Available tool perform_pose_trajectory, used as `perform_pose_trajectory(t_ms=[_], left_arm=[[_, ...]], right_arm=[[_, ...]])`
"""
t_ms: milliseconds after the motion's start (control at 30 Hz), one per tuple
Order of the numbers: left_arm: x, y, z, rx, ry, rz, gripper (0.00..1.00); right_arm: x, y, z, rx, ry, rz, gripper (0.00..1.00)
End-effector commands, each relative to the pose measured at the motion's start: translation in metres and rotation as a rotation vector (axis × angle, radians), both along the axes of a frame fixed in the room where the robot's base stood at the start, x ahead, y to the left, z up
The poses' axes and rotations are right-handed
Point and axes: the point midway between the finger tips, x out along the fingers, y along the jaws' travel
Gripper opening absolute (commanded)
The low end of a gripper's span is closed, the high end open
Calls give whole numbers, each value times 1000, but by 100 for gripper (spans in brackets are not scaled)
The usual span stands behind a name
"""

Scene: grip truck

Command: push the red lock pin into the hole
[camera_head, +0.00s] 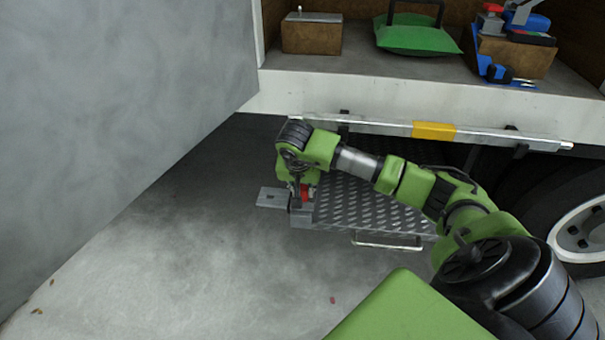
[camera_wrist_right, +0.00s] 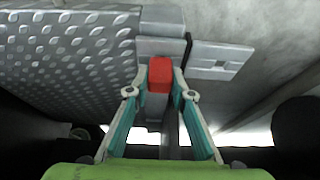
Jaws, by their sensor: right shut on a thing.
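The red lock pin (camera_wrist_right: 160,74) sits between the fingertips of my right gripper (camera_wrist_right: 160,88) in the right wrist view. The gripper is shut on it. In the head view, a small red part of the pin (camera_head: 304,193) shows beside my right gripper (camera_head: 300,196), at the left corner of the grey tread-plate step (camera_head: 365,205). A flat grey metal plate with a hole (camera_wrist_right: 221,64) extends beside the pin; it also shows in the head view (camera_head: 271,198). The pin's lower end and its hole are hidden. My left gripper is not in view.
The truck bed (camera_head: 400,95) is above and behind my arm, with a brown box (camera_head: 311,36), a green bag (camera_head: 418,38) and blue tools (camera_head: 482,57) on it. A wheel (camera_head: 580,228) stands at right.

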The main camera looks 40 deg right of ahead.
Motion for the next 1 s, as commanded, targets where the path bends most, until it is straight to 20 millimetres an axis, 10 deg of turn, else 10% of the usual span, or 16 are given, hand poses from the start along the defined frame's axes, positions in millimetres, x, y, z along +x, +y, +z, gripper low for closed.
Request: perform_pose_trajectory(t_ms=[1000], left_arm=[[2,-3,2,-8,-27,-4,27]], right_arm=[[0,0,-3,-1,-1,0,0]])
